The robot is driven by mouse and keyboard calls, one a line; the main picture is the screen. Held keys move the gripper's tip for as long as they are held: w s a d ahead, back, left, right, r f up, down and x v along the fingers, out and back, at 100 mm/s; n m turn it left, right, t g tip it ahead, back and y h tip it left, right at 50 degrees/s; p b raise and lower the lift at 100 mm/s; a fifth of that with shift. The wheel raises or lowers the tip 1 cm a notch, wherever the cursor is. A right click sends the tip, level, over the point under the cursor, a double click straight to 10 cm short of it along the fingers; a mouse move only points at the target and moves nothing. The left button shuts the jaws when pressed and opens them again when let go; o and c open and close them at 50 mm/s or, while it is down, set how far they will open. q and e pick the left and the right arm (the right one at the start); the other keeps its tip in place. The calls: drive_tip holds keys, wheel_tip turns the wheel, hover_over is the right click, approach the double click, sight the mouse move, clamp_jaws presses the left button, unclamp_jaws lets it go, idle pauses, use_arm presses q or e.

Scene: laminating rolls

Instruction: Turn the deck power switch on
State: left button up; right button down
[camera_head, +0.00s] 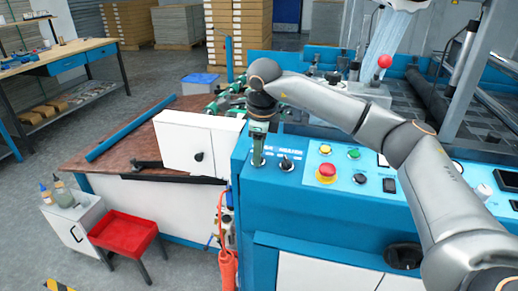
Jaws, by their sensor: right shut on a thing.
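A blue control panel (330,180) fills the middle of the view. My right gripper (258,160) points down at the panel's left end. It is shut on a small rotary switch there, which the fingers mostly hide. I cannot tell which way that switch is turned. A second black rotary switch (286,164) sits just right of the gripper. The panel lettering is too small and partly covered to read, so I cannot confirm which one is the deck power switch. My left gripper is not in view.
A red emergency button (326,172), a yellow button (325,149) and a green button (354,153) are right of the gripper, below my arm. A white cabinet (192,143) adjoins the panel's left side.

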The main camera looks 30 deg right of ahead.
drive_tip(key=m, duration=0.3)
drive_tip(key=shift+a+m, duration=0.15)
drive_tip(key=shift+m, duration=0.15)
drive_tip(key=shift+m+h, duration=0.3)
drive_tip(key=shift+m, duration=1.2)
drive_tip(key=shift+c, duration=2.2)
unclamp_jaws()
drive_tip(key=v, duration=1.2)
drive_tip(key=shift+s+r+p, duration=0.2)
drive_tip(key=shift+s+p, duration=0.05)
drive_tip(key=shift+p, duration=0.1)
drive_tip(key=shift+a, duration=0.1)
